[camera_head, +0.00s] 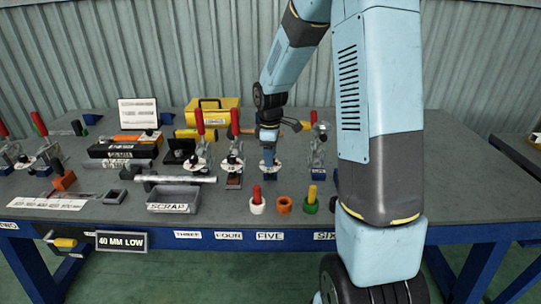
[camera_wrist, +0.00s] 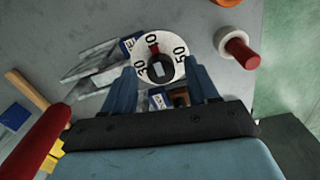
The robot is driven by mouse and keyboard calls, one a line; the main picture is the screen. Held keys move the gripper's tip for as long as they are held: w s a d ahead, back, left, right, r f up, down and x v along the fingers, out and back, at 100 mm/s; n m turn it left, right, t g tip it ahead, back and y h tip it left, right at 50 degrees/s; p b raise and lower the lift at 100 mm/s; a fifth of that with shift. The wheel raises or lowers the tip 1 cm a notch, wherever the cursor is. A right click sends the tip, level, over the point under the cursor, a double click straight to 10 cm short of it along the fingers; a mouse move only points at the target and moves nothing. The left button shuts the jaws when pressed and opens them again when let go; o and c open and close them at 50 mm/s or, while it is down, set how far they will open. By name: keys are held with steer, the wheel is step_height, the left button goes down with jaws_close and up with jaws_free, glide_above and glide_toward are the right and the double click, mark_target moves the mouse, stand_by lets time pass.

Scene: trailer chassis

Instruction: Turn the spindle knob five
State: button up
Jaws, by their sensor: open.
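The spindle knob (camera_wrist: 160,69) is dark, with a red mark at its top side in the wrist view. It sits at the centre of a white numbered dial (camera_wrist: 178,45). My gripper (camera_wrist: 161,72) is open, with one blue finger on each side of the knob; I cannot tell whether they touch it. In the head view my gripper (camera_head: 268,143) points down over the white dial (camera_head: 269,164), roughly in line with the FIVE label (camera_head: 270,236) on the bench front. My gripper and wrist hide the knob there.
Clamps with red handles (camera_head: 200,121) stand left of my gripper, and another clamp (camera_head: 317,145) stands close right. White, orange (camera_head: 284,206) and green rings lie in front, pegs in some. My arm hides part of the bench's right.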

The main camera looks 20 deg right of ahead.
steer(key=shift+f, duration=0.25)
steer(key=shift+c, duration=0.4)
steer(key=c, duration=1)
steer(key=shift+o, duration=0.2)
